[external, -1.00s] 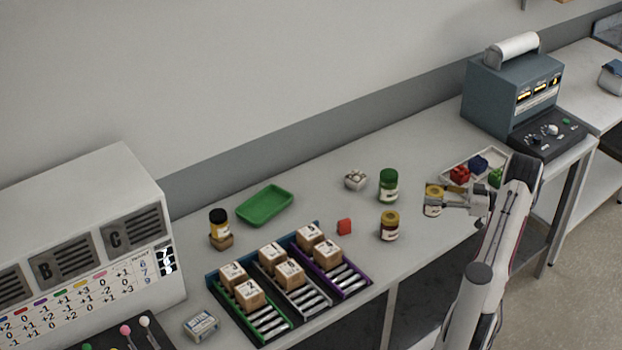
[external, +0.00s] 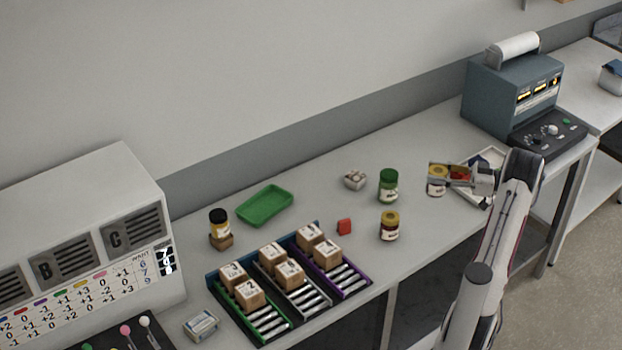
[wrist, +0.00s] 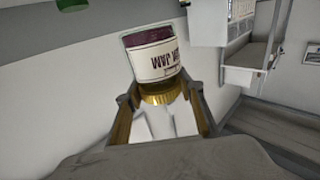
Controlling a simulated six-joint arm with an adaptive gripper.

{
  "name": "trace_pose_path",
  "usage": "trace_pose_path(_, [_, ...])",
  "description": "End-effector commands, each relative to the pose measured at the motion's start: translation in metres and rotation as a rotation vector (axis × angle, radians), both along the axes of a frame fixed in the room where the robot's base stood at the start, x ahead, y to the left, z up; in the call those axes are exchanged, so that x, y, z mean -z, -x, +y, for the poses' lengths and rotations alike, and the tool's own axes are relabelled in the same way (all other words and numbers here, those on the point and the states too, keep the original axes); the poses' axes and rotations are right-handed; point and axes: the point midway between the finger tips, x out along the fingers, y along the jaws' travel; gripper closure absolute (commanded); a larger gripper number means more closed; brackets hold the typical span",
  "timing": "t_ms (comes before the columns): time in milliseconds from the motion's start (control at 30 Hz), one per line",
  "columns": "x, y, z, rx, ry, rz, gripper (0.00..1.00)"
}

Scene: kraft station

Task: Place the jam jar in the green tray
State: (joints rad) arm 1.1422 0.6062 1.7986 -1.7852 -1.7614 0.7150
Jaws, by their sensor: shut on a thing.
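The jam jar (external: 436,187) has a gold lid and a white label. My gripper (external: 447,174) is shut on it at the lid end and holds it above the right part of the bench. In the wrist view, the jar (wrist: 153,58) shows its "JAM" label and dark red contents, with the gold lid between the fingers (wrist: 165,98). The green tray (external: 265,205) lies empty at the back left of the bench, well apart from my gripper.
A black-lidded jar (external: 219,224) sits on a carton left of the tray. Racks with boxes (external: 290,278) fill the front.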

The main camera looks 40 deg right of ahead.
Motion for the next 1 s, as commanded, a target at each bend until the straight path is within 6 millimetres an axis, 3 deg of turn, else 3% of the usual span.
trace_pose_path(100, [-0.018, 0.000, 0.000, 0.000, 0.002, -0.003, 0.99])
trace_pose_path(467, [-0.014, -0.060, 0.009, 0.036, -0.001, -0.002, 0.99])
trace_pose_path(1000, [-0.017, -0.194, 0.052, 0.132, -0.001, -0.001, 0.99])
